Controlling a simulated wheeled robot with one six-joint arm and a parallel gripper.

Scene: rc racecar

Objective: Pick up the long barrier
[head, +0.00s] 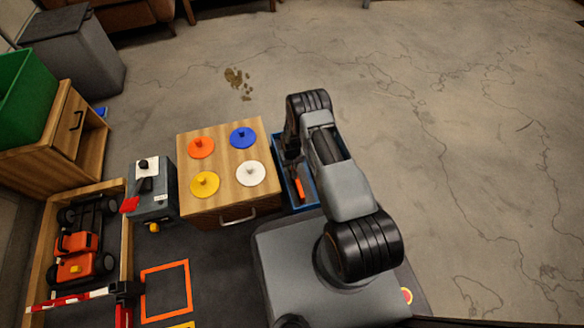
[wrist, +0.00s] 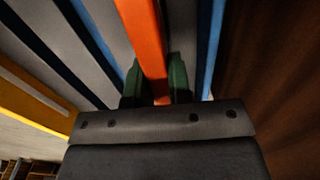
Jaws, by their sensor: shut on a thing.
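A long orange bar, taken to be the long barrier (head: 300,188), shows in the blue tray (head: 312,191) beside the wooden cabinet in the head view. In the wrist view the orange barrier (wrist: 148,40) runs up between the two dark green fingers of my gripper (wrist: 155,80). The fingers are shut on its sides. In the head view my gripper (head: 291,157) reaches down into the tray, and my arm hides part of the tray and barrier.
The wooden cabinet (head: 220,205) with several coloured knobbed discs stands left of the tray. Further left are a grey box (head: 152,205) and an orange racecar (head: 77,252) in a wooden-edged bay. A red-and-white bar (head: 70,299) lies at the lower left. Open floor (head: 450,120) is on the right.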

